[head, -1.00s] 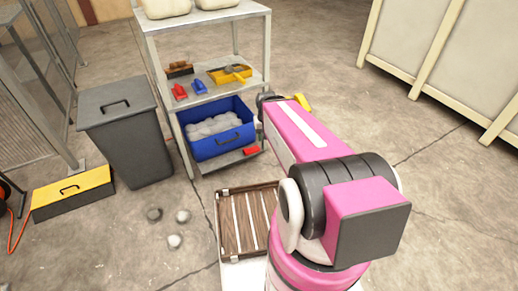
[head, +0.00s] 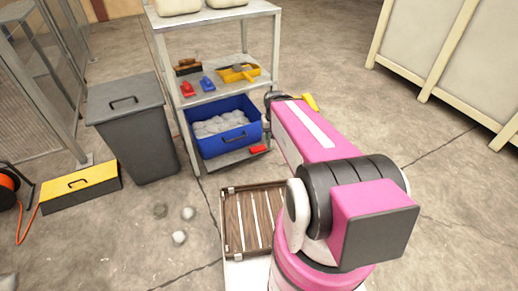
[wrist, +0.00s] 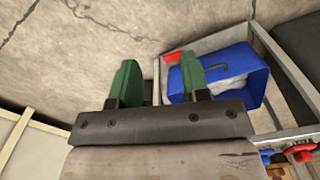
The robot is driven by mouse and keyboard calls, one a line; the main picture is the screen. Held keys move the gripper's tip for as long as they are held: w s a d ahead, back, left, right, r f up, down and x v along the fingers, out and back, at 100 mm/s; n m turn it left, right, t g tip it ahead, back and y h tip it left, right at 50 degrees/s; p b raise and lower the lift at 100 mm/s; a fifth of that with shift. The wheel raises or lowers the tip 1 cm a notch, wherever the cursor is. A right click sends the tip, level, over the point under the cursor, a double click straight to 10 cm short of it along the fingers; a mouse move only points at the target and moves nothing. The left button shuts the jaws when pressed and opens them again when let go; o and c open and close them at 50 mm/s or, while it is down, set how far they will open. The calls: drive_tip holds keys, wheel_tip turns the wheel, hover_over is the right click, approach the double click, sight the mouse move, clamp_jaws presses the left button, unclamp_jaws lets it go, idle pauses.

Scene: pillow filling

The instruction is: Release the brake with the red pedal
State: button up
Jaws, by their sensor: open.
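The red pedal (head: 259,149) sits low at the front right corner of the grey shelf cart, beside the blue bin. It also shows in the wrist view (wrist: 173,57), at the cart's corner beside the bin. My gripper (wrist: 158,60) has two green fingers, spread apart with nothing between them. In the wrist view the pedal appears close to the right fingertip, but the distance between them is unclear.
A grey lidded bin (head: 135,130) and a yellow-black box (head: 82,186) stand left. A slatted wooden crate (head: 232,224) is in front. Floor on the right is clear.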

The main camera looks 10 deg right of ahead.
drive_tip(key=shift+w+f, duration=0.15)
drive_tip(key=shift+w, duration=0.15)
clamp_jaws()
drive_tip(key=w+a+f+n+t, duration=0.1)
drive_tip(key=w+f, duration=1.2)
drive_tip(key=w, duration=0.2)
drive_tip(key=w+a+f+n+t+y, duration=0.1)
drive_tip(key=w+f+n+t, duration=0.1)
drive_tip(key=w+f, duration=1.2)
drive_tip(key=shift+w+a+f+n+y, duration=0.15)
drive_tip(key=shift+w+a+n+y, duration=0.15)
drive_tip(key=shift+w, duration=0.85)
